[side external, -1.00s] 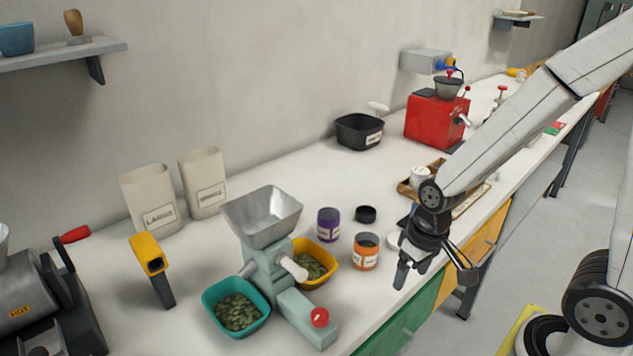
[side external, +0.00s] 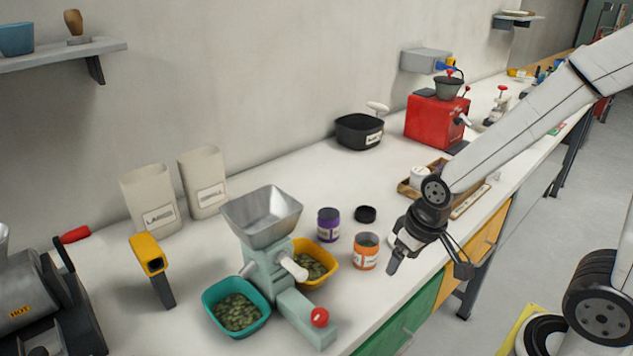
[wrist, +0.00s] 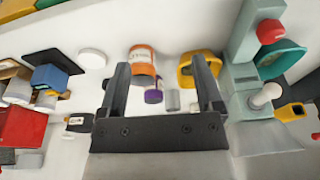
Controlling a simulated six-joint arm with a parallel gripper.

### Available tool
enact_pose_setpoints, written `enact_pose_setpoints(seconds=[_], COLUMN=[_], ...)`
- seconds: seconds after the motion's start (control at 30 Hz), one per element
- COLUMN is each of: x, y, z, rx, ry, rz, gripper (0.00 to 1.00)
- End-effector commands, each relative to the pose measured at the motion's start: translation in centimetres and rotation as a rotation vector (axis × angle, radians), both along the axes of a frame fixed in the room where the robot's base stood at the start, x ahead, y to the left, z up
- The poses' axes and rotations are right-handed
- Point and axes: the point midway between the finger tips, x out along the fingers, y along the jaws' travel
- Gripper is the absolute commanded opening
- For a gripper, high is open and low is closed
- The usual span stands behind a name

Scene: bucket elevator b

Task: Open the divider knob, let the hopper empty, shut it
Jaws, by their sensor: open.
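The grey-green machine (side external: 262,278) carries a metal hopper (side external: 262,215) on top; no contents show inside the hopper. A red knob (side external: 320,317) sits on its low front arm, and a pale rounded handle (side external: 293,267) sticks out of its body. In the wrist view the red knob (wrist: 270,31) and pale handle (wrist: 267,96) are at the right. A teal bin (side external: 237,307) and a yellow bin (side external: 317,263), both holding green pieces, flank the machine. My gripper (side external: 428,264) is open and empty, right of the machine and apart from it.
An orange jar (side external: 365,252) and a purple jar (side external: 328,225) stand between the machine and my gripper. A black lid (side external: 365,214) lies behind them. A yellow-topped scanner-like tool (side external: 152,265) stands left.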

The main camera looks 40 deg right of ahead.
Motion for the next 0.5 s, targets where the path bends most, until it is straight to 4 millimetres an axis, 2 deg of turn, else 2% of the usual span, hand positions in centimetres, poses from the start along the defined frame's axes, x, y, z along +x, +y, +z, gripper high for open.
enact_pose_setpoints(seconds=[0.27, 0.5], x=[0.7, 1.6], y=[1.8, 4.3], z=[-0.1, -0.2], rx=[0.119, 0.271], ry=[0.018, 0.061], rz=[-0.301, -0.701], gripper=[0.84, 0.84])
